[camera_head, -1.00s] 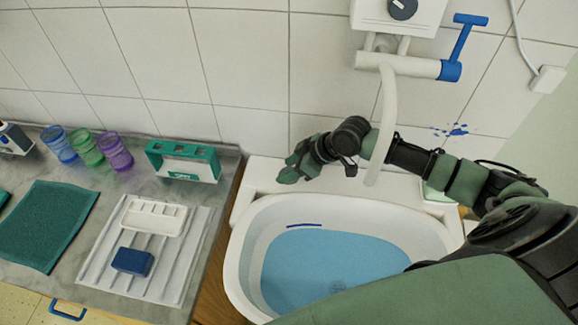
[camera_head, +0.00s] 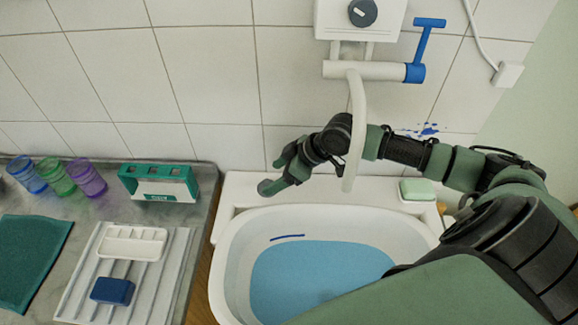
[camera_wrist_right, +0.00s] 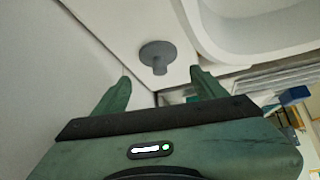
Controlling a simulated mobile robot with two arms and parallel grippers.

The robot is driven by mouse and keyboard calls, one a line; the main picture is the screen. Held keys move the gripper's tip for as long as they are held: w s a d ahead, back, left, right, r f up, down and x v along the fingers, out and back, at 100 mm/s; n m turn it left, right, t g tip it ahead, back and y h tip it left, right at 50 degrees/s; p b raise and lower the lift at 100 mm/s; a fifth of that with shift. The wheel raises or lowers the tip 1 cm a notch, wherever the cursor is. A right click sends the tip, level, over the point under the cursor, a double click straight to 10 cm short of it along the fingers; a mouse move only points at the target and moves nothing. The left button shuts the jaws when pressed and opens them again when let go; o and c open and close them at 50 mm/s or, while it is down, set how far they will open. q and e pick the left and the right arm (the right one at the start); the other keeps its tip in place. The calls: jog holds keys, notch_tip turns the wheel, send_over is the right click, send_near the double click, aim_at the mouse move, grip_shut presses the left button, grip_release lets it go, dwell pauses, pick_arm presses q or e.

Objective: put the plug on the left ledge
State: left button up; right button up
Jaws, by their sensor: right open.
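The plug (camera_wrist_right: 158,57) is a dark grey disc with a short stub. In the right wrist view it rests on the white ledge (camera_wrist_right: 112,28) beside the basin, near the wall corner. My right gripper (camera_wrist_right: 160,76) is open, and its two green fingers are apart on either side of the view, with the plug just beyond their tips and touching neither. In the head view my right gripper (camera_head: 275,172) is over the back left part of the sink ledge (camera_head: 238,190). I cannot make out the plug clearly there. My left gripper is not in view.
The basin (camera_head: 225,262) holds blue water (camera_head: 315,275). The tap spout (camera_head: 356,125) hangs in front of my right arm. Green soap (camera_head: 417,189) sits on the right ledge. The left counter holds cups (camera_head: 55,176), a green-and-white holder (camera_head: 160,182) and a ribbed tray (camera_head: 165,285).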

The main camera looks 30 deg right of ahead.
jog(key=v, duration=0.7)
jog(key=shift+s+r, duration=0.15)
jog(key=shift+r, duration=0.2)
jog(key=shift+d, duration=0.1)
